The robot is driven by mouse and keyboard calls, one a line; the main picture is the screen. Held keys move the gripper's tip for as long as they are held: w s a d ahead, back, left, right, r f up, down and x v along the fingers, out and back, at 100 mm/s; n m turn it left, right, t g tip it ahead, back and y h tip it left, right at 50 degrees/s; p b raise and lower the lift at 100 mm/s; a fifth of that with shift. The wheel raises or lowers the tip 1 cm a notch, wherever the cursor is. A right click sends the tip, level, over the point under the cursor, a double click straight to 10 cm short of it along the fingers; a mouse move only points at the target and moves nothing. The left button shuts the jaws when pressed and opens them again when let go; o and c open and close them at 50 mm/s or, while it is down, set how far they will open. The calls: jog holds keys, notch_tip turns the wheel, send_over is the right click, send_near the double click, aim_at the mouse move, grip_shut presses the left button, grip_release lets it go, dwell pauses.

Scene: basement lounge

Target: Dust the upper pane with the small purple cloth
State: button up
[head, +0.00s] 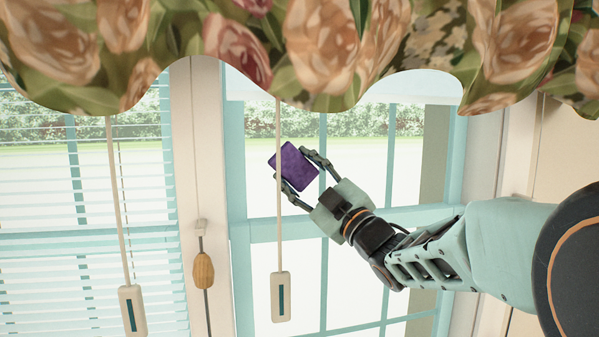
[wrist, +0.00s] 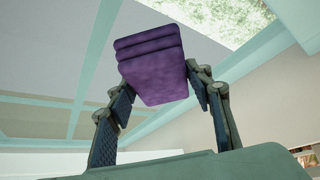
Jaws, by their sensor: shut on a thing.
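The small purple cloth (head: 293,167) is folded into a thick square pad. It also shows in the wrist view (wrist: 151,62), with its folded layers at the far end. My gripper (head: 299,171) is shut on the cloth, one finger on each side; it also shows in the wrist view (wrist: 157,95). The upper pane (head: 345,175) is the glass above the teal middle rail, divided by thin teal bars. The cloth is in front of its left part in the head view. I cannot tell whether the cloth touches the glass.
A floral valance (head: 330,50) hangs across the top. A pull cord with a pale handle (head: 281,297) hangs in front of the window, crossing near the cloth in the picture. A wooden cord knob (head: 203,270) and lowered blinds (head: 80,220) are at left.

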aim_at(316, 170)
jog(key=shift+w, duration=0.1)
jog(key=shift+w+d+f+b, duration=0.1)
jog(key=shift+w+d+b, duration=0.1)
jog(key=shift+d, duration=0.45)
jog(key=shift+w+d+r+b, duration=0.1)
jog(key=shift+w+d+b, duration=0.05)
jog(key=shift+d, duration=0.5)
jog(key=shift+w+d+f+b, duration=0.1)
jog(key=shift+w+d+b, duration=0.1)
jog(key=shift+d, duration=0.45)
jog(key=shift+a+b, duration=0.1)
jog(key=shift+b, duration=0.2)
jog(key=shift+s+a+b, duration=0.25)
jog(key=shift+a+b, duration=0.3)
jog(key=shift+a, duration=0.25)
jog(key=shift+s+a+b, duration=0.2)
jog(key=shift+a+b, duration=0.3)
jog(key=shift+a, duration=0.25)
jog(key=shift+s+a, duration=0.1)
jog(key=shift+a, duration=0.25)
